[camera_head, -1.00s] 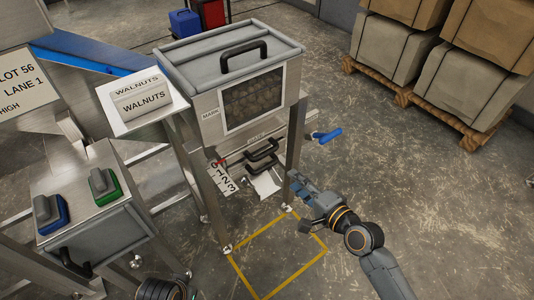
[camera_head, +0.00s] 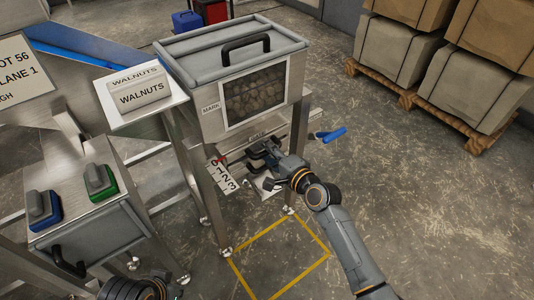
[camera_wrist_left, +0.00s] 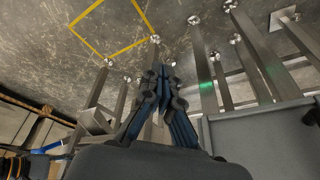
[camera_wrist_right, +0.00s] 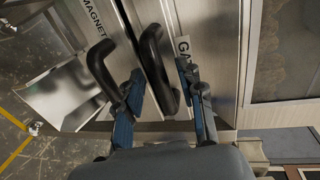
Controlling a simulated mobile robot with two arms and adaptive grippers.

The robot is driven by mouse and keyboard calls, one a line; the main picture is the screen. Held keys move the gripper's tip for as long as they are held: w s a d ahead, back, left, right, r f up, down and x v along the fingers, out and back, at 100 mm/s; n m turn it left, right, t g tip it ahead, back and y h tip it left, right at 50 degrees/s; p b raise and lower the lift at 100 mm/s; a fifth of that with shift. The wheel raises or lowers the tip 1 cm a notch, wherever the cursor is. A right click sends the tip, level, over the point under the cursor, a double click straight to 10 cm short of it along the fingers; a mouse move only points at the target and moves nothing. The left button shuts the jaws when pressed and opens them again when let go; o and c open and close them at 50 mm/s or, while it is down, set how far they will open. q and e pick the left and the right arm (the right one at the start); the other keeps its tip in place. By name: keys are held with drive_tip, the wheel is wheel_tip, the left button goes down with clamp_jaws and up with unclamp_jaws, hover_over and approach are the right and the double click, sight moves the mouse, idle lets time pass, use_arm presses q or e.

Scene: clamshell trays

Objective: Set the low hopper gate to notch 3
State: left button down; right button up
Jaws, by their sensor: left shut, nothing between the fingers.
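The hopper (camera_head: 240,75) is a grey lidded bin with a window onto walnuts. Below it a scale plate (camera_head: 224,176) reads 0 to 3, with a red pointer (camera_head: 220,160) by the 0. In the right wrist view, a black handle (camera_wrist_right: 152,55) stands by a label starting "GA"; a second black handle (camera_wrist_right: 100,62) is on the "MAGNET" plate. My right gripper (camera_head: 268,158) is open at these handles. In its wrist view, the handle by the "GA" label lies between its fingers (camera_wrist_right: 163,92). My left gripper (camera_wrist_left: 160,82) is shut and empty, away from the hopper front.
A blue handle (camera_head: 331,135) sticks out right of the hopper frame. Yellow tape (camera_head: 283,250) marks a square on the floor. A grey box (camera_head: 95,220) with blue and green switches stands left. Loaded pallets (camera_head: 425,105) stand back right; floor between is clear.

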drive_tip(key=shift+w+a, duration=0.1)
drive_tip(key=shift+c, duration=0.4)
clamp_jaws()
